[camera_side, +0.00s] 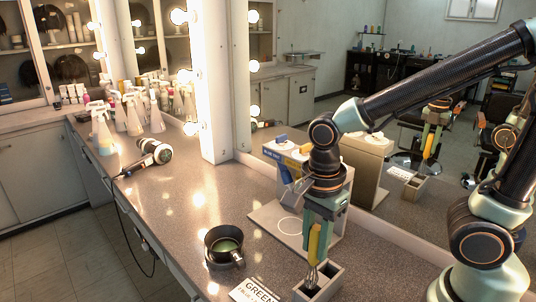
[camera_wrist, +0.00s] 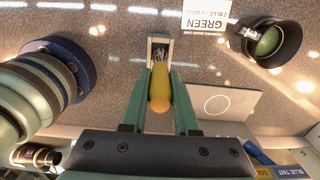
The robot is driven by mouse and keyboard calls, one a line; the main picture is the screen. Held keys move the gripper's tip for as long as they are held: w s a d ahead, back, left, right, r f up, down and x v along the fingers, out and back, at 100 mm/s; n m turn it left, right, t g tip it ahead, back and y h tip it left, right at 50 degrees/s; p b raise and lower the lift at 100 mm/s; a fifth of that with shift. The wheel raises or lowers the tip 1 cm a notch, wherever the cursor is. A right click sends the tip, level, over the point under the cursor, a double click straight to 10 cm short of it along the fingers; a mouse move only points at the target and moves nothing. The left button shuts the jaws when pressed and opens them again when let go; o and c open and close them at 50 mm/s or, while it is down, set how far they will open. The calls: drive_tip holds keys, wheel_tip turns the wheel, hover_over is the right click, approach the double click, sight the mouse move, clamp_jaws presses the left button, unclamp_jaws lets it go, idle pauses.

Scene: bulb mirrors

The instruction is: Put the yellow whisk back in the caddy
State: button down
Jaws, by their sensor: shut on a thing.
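My gripper (camera_side: 318,226) is shut on the yellow handle of the whisk (camera_side: 314,243) and holds it nearly upright, wires downward. The caddy (camera_side: 326,290) is a small grey open box at the bottom of the side view. The whisk's wire head is at the caddy's opening, on its left part; how deep it reaches is hard to tell. In the wrist view the yellow whisk (camera_wrist: 160,90) lies between the two green fingers of my gripper (camera_wrist: 160,75). Its wires overlap the caddy (camera_wrist: 152,38) beyond, whose far part is partly hidden.
A dark bowl (camera_side: 222,246) with green contents stands left of the caddy. A "GREEN" card (camera_side: 254,291) lies beside the caddy. A dispenser stand with a pale base (camera_side: 270,222) is behind my gripper, near the mirror. A hair dryer (camera_side: 152,153) and bottles (camera_side: 133,117) are farther left.

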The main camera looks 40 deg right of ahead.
sight(314, 260)
drive_tip(key=shift+f, duration=2.3)
drive_tip(key=shift+c, duration=0.6)
unclamp_jaws()
drive_tip(key=shift+r, duration=3.55)
drive_tip(key=shift+r, duration=0.1)
